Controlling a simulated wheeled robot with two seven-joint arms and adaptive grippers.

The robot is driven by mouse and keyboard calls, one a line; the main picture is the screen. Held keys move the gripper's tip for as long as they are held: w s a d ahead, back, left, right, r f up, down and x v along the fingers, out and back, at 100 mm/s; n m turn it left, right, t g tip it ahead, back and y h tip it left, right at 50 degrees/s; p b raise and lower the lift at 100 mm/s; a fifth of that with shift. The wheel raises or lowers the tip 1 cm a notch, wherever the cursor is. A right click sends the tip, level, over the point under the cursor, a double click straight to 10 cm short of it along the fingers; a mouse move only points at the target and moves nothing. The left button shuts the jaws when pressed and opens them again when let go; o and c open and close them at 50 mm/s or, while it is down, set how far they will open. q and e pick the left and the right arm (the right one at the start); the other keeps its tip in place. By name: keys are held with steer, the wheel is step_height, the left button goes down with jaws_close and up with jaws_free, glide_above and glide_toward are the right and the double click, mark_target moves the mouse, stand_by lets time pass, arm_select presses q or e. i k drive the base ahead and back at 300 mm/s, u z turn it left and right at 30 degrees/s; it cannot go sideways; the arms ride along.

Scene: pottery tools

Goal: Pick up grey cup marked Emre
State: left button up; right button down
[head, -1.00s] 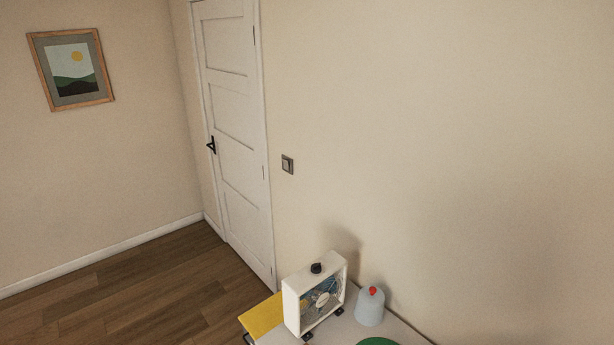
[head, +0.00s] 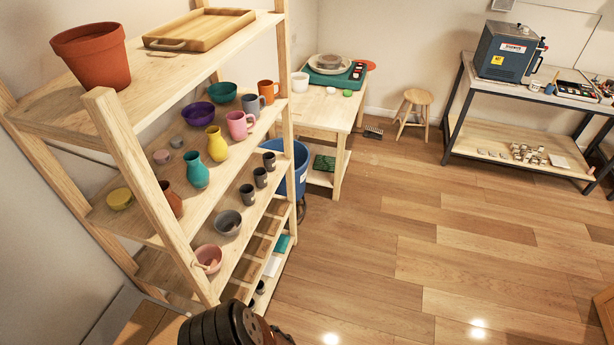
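Three dark grey cups stand in a row on a middle shelf of the wooden rack: a front one (head: 247,194), a middle one (head: 260,177) and a back one (head: 269,160). A blue-grey mug (head: 250,104) stands on the shelf above. The writing on them is too small to read, so I cannot tell which is marked Emre.
The wooden rack (head: 115,130) stands at left with bowls, vases and a terracotta pot (head: 92,55). A blue bin (head: 293,170) and a wooden table (head: 325,115) are behind it. A stool (head: 414,98) stands farther back. The wooden floor (head: 440,230) at right is clear.

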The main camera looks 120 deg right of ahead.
mark_target(260, 174)
steer(key=z, duration=3.5)
steer(key=k, duration=0.5)
steer(key=z, duration=1)
steer(key=i, duration=1.15)
steer(key=u, duration=0.8)
